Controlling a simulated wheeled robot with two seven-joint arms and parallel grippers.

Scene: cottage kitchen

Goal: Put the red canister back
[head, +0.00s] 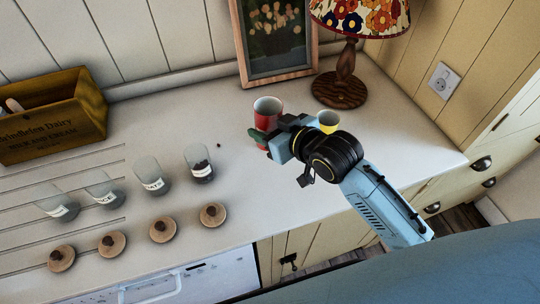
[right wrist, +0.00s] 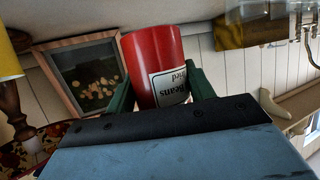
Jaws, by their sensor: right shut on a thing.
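The red canister (head: 267,110) is near the back of the white counter, in front of the framed picture, with its open top facing up. In the right wrist view the red canister (right wrist: 155,62) shows a white label reading "Beans" and sits between the green fingers. My right gripper (head: 262,136) is shut on it from the front right. I cannot tell whether the canister touches the counter. My left gripper is not in view.
Several glass jars (head: 147,175) stand left on the counter, with wooden lids (head: 163,229) in front. A lamp (head: 341,88), a picture frame (head: 276,77) and a wooden crate (head: 52,118) stand at the back. The counter's middle is mostly clear.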

